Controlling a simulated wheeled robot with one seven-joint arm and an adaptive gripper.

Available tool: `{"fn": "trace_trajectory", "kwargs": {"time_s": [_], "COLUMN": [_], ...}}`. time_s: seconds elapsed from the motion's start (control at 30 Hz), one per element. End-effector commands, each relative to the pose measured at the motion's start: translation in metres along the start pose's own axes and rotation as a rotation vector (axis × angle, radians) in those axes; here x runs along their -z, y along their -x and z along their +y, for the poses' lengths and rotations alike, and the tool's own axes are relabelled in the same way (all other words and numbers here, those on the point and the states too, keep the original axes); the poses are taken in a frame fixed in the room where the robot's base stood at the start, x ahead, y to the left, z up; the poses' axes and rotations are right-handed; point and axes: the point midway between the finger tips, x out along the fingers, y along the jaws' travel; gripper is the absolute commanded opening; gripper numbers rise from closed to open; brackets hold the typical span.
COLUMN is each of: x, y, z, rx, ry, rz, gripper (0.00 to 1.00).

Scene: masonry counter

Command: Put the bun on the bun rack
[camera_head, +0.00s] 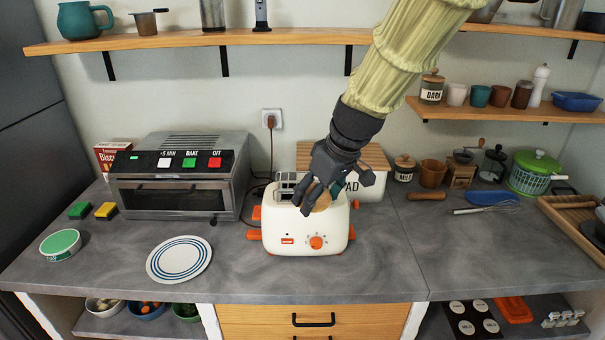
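The cream toaster (290,240) with orange feet, levers and dial stands near the middle of the counter. A metal wire bun rack (285,180) shows on its top, at the left of my gripper. My gripper (320,198) reaches down from the upper right to the top of the toaster. A small brown bun (322,203) shows between its dark fingers, at the toaster's top front edge. The fingers stand at both sides of the bun, but I cannot tell whether they press on it. My gripper hides part of the rack, and whether the bun touches the rack is unclear.
A toaster oven (180,190) stands to the left, with a striped plate (179,258) in front of it. A wooden-lidded bread box (368,187) is close behind the toaster. Shelves (200,40) hang above. The counter to the right front (460,260) is clear.

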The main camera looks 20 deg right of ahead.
Motion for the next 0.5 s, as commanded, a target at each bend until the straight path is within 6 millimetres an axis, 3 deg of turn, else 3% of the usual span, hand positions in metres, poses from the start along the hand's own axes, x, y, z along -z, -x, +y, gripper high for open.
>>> {"fn": "trace_trajectory", "kwargs": {"time_s": [0.2,0.5], "x": [-0.002,0.027], "y": [0.019,0.006], "z": [0.004,0.029], "rx": [0.005,0.004], "ry": [0.019,0.017], "rz": [-0.007,-0.009], "gripper": [0.48,0.48]}}
